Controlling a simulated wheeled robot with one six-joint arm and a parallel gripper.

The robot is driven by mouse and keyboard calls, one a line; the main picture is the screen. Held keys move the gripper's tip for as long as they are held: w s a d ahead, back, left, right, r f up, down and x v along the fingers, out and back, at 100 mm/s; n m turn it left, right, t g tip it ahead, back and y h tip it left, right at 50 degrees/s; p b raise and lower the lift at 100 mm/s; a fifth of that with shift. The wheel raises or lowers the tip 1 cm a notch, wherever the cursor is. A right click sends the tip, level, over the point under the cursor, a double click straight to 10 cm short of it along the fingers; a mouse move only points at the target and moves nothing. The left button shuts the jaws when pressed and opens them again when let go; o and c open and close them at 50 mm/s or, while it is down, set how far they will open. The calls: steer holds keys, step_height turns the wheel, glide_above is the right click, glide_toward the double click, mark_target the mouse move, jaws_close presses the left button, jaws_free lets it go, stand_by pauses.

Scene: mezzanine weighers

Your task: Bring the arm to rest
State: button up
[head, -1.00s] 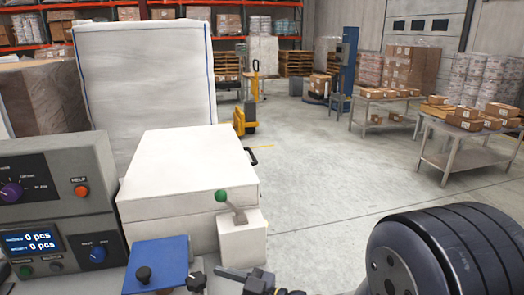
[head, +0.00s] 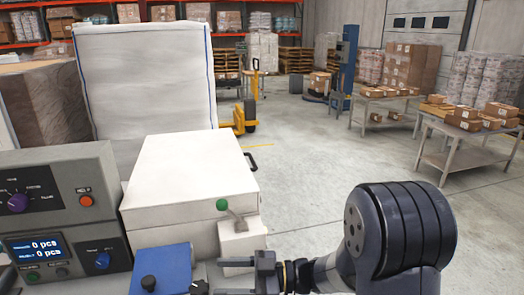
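My arm (head: 400,238) comes in from the lower right, with its dark rounded joint above the floor. My gripper (head: 238,266) is at the bottom middle, pointing left. It appears in front of the white block that carries a green-knobbed lever (head: 222,205). No held object is visible.
A control panel (head: 55,215) with a display reading 0 pcs stands at left, beside a white box (head: 185,180) and a blue block (head: 162,268). Steel tables (head: 450,150) with cartons stand at right. Open floor (head: 320,150) lies between.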

steer(key=shift+w+d+f+n+g+h+p, duration=0.1)
steer(key=shift+w+f+n+g+h+p, duration=0.2)
steer(key=shift+w+n+g+p, duration=0.65)
steer(key=shift+w+d+f+n+g+h+p, duration=0.15)
steer(key=shift+n+g+h+p, duration=0.35)
steer(key=shift+g, duration=1)
steer(key=shift+w+d+f+n+g+h+p, duration=0.1)
steer(key=shift+w+f+n+g+h+p, duration=0.25)
steer(key=shift+n+g+p, duration=0.7)
steer(key=shift+w, duration=0.1)
